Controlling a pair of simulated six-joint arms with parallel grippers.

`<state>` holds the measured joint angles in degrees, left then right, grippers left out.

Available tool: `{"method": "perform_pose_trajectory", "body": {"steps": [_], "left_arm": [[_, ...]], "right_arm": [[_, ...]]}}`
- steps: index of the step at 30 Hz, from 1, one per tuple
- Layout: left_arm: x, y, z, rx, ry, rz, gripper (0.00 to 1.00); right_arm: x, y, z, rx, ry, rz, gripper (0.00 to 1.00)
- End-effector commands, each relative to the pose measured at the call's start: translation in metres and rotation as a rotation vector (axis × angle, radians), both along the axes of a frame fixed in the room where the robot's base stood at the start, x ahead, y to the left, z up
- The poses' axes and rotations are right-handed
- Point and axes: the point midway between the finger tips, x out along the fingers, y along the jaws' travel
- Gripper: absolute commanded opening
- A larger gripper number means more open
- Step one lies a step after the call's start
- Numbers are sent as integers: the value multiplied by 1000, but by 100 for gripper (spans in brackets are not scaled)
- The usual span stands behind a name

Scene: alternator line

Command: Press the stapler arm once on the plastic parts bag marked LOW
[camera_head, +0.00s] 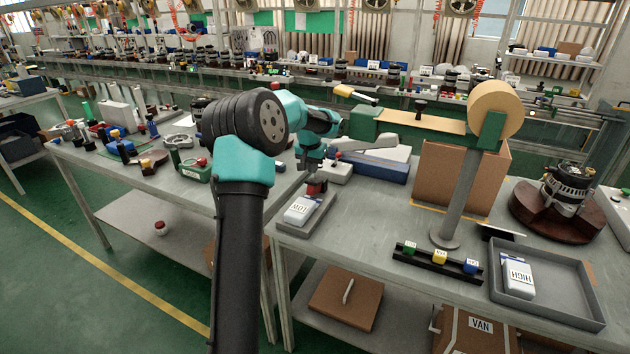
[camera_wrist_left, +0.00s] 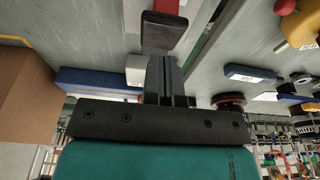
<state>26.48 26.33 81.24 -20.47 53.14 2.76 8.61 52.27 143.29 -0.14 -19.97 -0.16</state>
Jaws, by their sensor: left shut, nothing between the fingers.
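The plastic parts bag marked LOW (camera_head: 299,211) is white and lies in a small grey tray (camera_head: 317,222) at the front left of the right table. A small red-and-dark thing (camera_head: 316,185), which looks like the stapler, stands at the bag's far end. In the left wrist view its red part (camera_wrist_left: 166,6) and dark end block (camera_wrist_left: 163,32) show ahead of my fingers. My left gripper (camera_head: 311,168) is shut and empty, just above it, pointing down. I cannot tell whether the fingertips (camera_wrist_left: 160,60) touch it. My right gripper is not in view.
A bag marked HIGH (camera_head: 516,274) lies in a grey tray (camera_head: 575,303) at the right. A post with a tan roll (camera_head: 496,109), a cardboard box (camera_head: 443,181) and a blue box (camera_head: 374,170) stand near. A black rack (camera_head: 410,258) holds coloured blocks.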

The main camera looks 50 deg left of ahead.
Motion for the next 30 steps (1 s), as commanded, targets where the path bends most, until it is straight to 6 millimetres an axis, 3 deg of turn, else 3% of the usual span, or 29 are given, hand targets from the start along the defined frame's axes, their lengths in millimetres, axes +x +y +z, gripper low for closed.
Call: {"method": "perform_pose_trajectory", "body": {"steps": [13, 30], "left_arm": [[0, 0, 26, 0, 0, 0, 0], [1, -1, 27, 2, -4, -12, 0]], "right_arm": [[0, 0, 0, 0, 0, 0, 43], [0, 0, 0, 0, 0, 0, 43]]}}
